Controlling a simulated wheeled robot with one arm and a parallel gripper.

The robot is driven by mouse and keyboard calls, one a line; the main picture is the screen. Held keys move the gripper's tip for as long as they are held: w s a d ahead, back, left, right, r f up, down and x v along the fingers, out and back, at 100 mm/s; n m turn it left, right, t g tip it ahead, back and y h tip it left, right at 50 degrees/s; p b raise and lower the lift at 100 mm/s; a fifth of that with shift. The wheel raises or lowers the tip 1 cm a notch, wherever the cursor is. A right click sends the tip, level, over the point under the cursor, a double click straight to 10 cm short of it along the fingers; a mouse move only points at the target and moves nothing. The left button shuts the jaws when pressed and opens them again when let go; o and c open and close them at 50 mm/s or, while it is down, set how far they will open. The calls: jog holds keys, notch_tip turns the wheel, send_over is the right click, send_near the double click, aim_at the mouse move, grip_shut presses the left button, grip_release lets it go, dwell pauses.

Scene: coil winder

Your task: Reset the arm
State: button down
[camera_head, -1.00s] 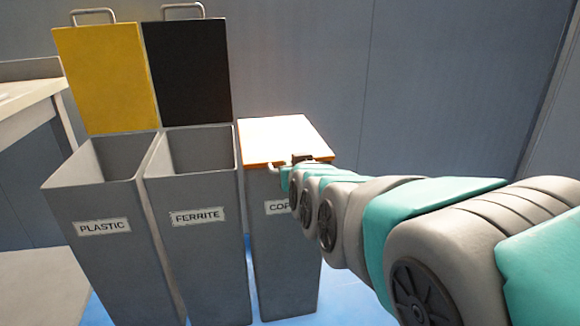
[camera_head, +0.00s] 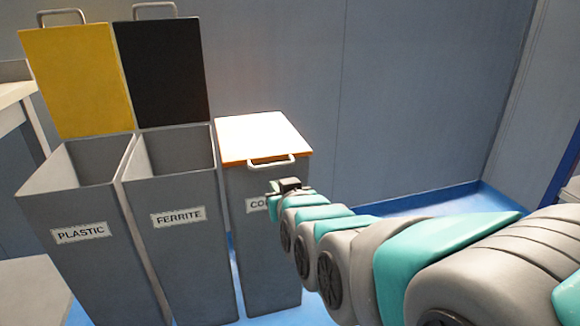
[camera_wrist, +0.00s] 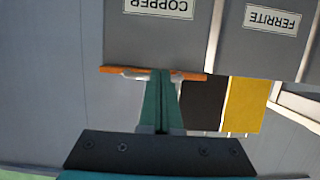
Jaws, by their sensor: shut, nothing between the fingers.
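My gripper (camera_head: 276,187) is at the end of my teal and grey arm, in front of the copper bin (camera_head: 262,240) in the head view. In the wrist view my gripper (camera_wrist: 161,72) shows its two teal fingers together, with nothing between them. The fingertips overlap the bin's lid handle (camera_wrist: 192,76) in that view; I cannot tell there whether they touch. In the head view the handle (camera_head: 271,161) shows clear above the gripper. The copper bin's orange-edged lid (camera_head: 262,137) is down. My arm partly hides the bin's label.
The plastic bin (camera_head: 85,235) and ferrite bin (camera_head: 180,220) stand open to the left. Their yellow lid (camera_head: 77,80) and black lid (camera_head: 164,70) are upright. A table (camera_head: 15,95) is at the far left. A grey wall (camera_head: 400,100) is behind. Blue floor (camera_head: 450,200) is clear at right.

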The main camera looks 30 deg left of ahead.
jog(key=w+d+f+m+g+h, duration=0.15)
jog(key=d+f, duration=0.25)
jog(key=d, duration=0.5)
jog(key=w+d+f+m+h, duration=0.1)
jog(key=d+f+h, duration=0.25)
jog(key=d, duration=0.45)
jog(key=s+d+f+m+g+h, duration=0.2)
jog(key=s+d+f, duration=0.2)
jog(key=d, duration=0.5)
jog(key=s+d+f+m+g+h, duration=0.2)
jog(key=s+d+f, duration=0.15)
jog(key=d, duration=0.65)
jog(key=s+d+m+g+h, duration=0.1)
jog(key=s+d+m+g, duration=0.15)
jog(key=s+d, duration=0.5)
jog(key=s+d+m+g+h, duration=0.1)
jog(key=s+d+g, duration=0.3)
jog(key=s, duration=0.7)
jog(key=s+p+v, duration=0.2)
jog(key=p+v, duration=0.9)
jog(key=p, duration=0.1)
jog(key=shift+w+r+t, duration=0.3)
jog(key=shift+r, duration=0.05)
